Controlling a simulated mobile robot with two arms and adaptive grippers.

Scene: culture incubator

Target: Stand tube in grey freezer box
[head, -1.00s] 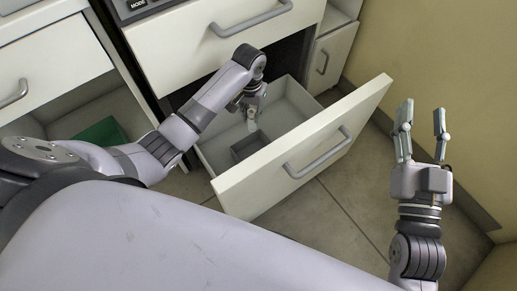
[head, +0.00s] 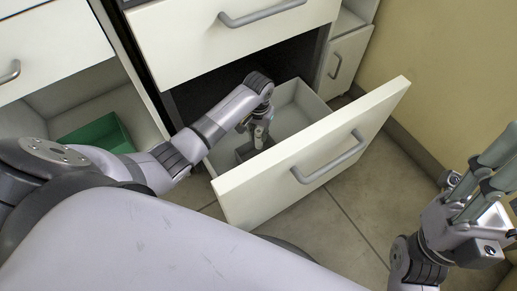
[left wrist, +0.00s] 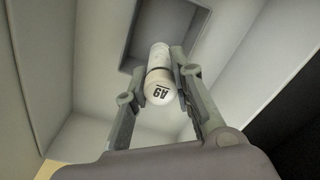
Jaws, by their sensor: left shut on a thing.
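The tube (head: 258,139) is pale with a white cap marked with dark characters. It is between the fingers of my left gripper (head: 256,128), which is shut on it above the open drawer. In the left wrist view the tube (left wrist: 160,75) lies between both fingers (left wrist: 162,88), cap towards the camera. The grey freezer box (head: 241,153) sits in the drawer, partly hidden by the gripper. In the left wrist view the box (left wrist: 140,35) is beyond the tube; I cannot tell whether the tube's far end is inside it. My right gripper (head: 503,160) is open and empty at the right edge.
The open drawer (head: 310,165) has a white front with a grey handle (head: 330,158). A closed drawer (head: 225,45) is above it. A green box (head: 100,132) is in the compartment at left. A wall (head: 450,80) bounds the right side, with tiled floor between.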

